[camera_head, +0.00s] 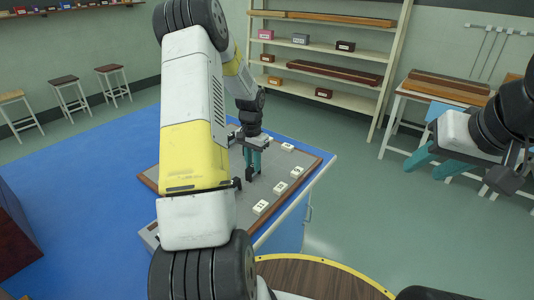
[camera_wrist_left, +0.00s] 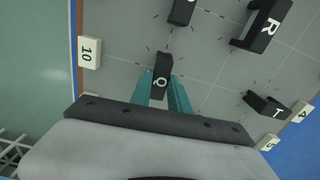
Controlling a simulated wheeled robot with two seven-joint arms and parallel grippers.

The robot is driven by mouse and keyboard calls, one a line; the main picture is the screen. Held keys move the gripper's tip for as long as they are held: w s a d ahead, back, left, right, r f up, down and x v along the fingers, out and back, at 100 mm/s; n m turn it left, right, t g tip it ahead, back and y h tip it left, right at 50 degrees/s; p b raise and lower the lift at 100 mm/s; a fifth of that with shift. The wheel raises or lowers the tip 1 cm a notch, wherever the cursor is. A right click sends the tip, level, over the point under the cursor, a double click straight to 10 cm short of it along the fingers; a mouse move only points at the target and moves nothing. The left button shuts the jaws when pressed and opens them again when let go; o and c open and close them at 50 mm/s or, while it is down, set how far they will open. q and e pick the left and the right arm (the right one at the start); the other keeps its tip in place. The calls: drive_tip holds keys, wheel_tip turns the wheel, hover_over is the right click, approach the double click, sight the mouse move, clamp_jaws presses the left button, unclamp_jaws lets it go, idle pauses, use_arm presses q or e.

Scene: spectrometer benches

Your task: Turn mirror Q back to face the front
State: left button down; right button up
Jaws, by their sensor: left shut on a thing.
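Mirror Q (camera_wrist_left: 161,72) is a small black block with a white letter Q on top, standing on the grey board (camera_wrist_left: 212,62). My left gripper (camera_wrist_left: 161,93) is shut on it, with one teal finger on each side. In the head view my left gripper (camera_head: 252,170) points down at the board (camera_head: 230,213); mirror Q is hard to make out there. The mirror's reflecting face is not visible. My right gripper (camera_head: 424,168) is off to the right, away from the board, with its teal fingers apart and nothing between them.
My left arm hides part of the board in the head view. Shelves (camera_head: 330,58) stand behind.

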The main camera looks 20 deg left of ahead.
use_arm(q)
drive_tip(key=shift+m, duration=0.4)
drive_tip(key=c, duration=1.2)
unclamp_jaws()
drive_tip(key=shift+c, duration=0.2)
drive_tip(key=shift+r, duration=3.9)
